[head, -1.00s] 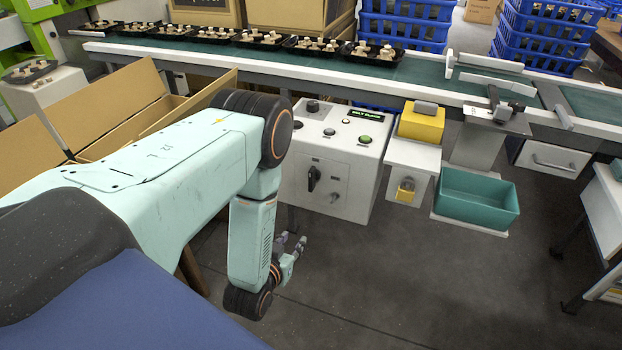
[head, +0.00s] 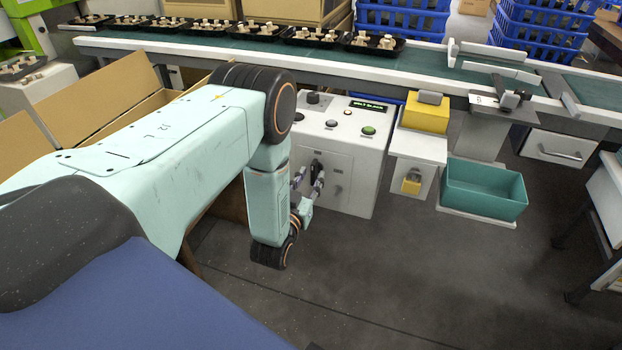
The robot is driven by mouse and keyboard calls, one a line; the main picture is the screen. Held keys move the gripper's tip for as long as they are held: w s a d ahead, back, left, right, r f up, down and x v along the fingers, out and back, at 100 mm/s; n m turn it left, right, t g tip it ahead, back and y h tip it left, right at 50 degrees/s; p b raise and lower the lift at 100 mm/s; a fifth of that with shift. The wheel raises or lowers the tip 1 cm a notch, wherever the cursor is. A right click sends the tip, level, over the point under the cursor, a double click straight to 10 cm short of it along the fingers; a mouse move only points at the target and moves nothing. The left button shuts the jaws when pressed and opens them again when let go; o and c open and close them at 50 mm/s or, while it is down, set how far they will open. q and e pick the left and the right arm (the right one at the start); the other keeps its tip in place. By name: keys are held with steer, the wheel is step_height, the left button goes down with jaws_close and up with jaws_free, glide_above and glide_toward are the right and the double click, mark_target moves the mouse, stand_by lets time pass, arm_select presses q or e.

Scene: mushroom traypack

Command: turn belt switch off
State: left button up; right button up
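The belt control box (head: 358,185) is a white cabinet with buttons, a small lit display (head: 368,106) and a black rotary switch (head: 317,168) on its front. The switch handle looks roughly upright and is partly covered by the gripper. My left gripper (head: 309,181) is in front of the box, with one finger on each side of the switch handle. The fingers are apart. I cannot tell whether they touch the handle. My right gripper is out of view.
The green conveyor belt (head: 425,68) runs behind the box and carries several black trays of mushrooms. A yellow device (head: 427,113) and a teal bin (head: 485,188) stand to the right. A cardboard box (head: 90,95) is at the left. The floor in front is clear.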

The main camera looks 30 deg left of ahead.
arm_select(q)
steer(key=shift+w+r, duration=0.15)
steer(key=shift+w, duration=0.45)
steer(key=shift+w+a, duration=0.1)
steer(key=shift+a, duration=0.05)
jaws_close()
